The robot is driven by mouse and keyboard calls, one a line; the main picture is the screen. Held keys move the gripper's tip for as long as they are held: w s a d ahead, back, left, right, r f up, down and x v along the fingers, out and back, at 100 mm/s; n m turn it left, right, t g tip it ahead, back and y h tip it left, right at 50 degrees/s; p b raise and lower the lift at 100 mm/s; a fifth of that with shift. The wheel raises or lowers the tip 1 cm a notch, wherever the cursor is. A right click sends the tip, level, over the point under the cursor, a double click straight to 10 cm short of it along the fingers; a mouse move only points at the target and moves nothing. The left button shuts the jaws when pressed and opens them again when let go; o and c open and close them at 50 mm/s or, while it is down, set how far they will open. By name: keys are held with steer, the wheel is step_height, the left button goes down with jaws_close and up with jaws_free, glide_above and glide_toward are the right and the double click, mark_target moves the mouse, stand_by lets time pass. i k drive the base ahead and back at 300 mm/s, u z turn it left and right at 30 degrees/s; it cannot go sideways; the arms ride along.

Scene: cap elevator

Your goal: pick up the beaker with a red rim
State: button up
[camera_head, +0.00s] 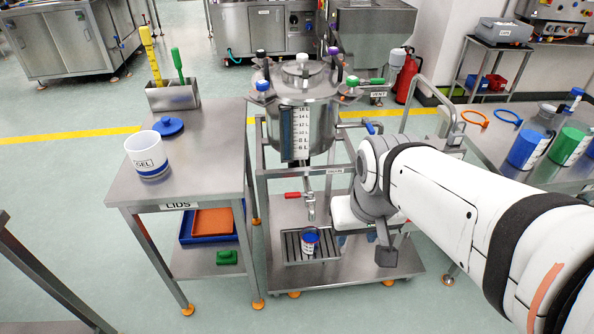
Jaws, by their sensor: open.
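A small beaker (310,243) with a white label, blue inside and what looks like a thin red rim stands upright on the slotted drip tray (291,246), below the vessel's outlet tap (309,206). My gripper (365,247) is open, low over the cart's lower shelf, to the right of the beaker and apart from it. My own arm and wrist hide part of the gripper. Nothing shows between its fingers.
The steel vessel (316,115) and its red-handled tap stand close above the beaker. The cart frame (262,185) rises around it. The left table (205,155) holds a white GEL container (146,152) and a blue lid (168,126). Bare shelf lies right of the drip tray.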

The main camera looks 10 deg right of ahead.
mark_target(311, 236)
steer(key=z, duration=1.8)
steer(key=k, duration=1.8)
steer(key=u, duration=0.55)
steer(key=i, duration=1)
steer(key=u, duration=0.1)
